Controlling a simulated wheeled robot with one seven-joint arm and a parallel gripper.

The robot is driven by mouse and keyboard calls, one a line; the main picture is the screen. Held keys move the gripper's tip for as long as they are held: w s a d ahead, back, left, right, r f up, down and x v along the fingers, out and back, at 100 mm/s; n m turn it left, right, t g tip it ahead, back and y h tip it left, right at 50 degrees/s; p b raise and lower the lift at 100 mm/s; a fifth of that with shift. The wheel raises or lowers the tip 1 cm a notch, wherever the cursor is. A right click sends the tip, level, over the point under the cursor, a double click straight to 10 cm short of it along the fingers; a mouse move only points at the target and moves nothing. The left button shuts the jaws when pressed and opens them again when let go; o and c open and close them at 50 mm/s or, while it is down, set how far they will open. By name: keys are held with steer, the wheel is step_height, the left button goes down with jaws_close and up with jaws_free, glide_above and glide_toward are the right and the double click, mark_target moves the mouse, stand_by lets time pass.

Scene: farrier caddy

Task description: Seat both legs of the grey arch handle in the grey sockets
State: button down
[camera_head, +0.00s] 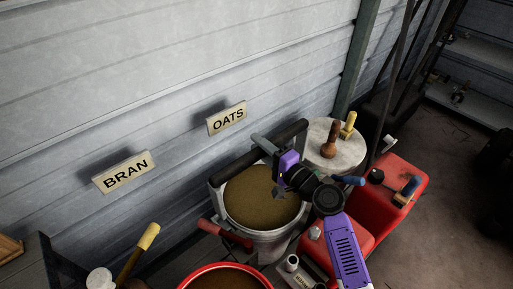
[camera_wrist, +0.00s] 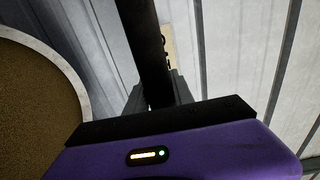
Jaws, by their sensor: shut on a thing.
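The arch handle shows in the head view as a long dark bar (camera_head: 244,163) slanting above the grain bucket, with a grey leg (camera_head: 217,201) hanging at its left end. My gripper (camera_head: 279,150) is shut on the bar, right of its middle. In the wrist view the dark bar (camera_wrist: 146,45) runs away from my gripper, and a grey part (camera_wrist: 181,88) shows beside it. The other leg is largely hidden by my arm and gripper. I cannot make out the grey sockets clearly, nor whether either leg touches one.
The grain-filled bucket (camera_head: 232,222) stands below the handle, by the metal wall. A round pale top (camera_head: 346,151) with two upright handles is right of it. Red containers (camera_head: 408,178) stand to the right, and a red bucket (camera_head: 192,283) is in front.

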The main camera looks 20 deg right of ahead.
steer(key=shift+a, duration=0.1)
stand_by(0.3)
steer(key=shift+f+b, duration=1.65)
steer(key=shift+b, duration=0.4)
steer(key=shift+f, duration=0.1)
steer(key=shift+f+b, duration=0.35)
steer(key=shift+b, duration=0.1)
steer(key=shift+f+b, duration=1.75)
steer(key=shift+b, duration=0.05)
stand_by(1.2)
steer(key=c, duration=1)
jaws_free()
steer(key=shift+s+f, duration=0.1)
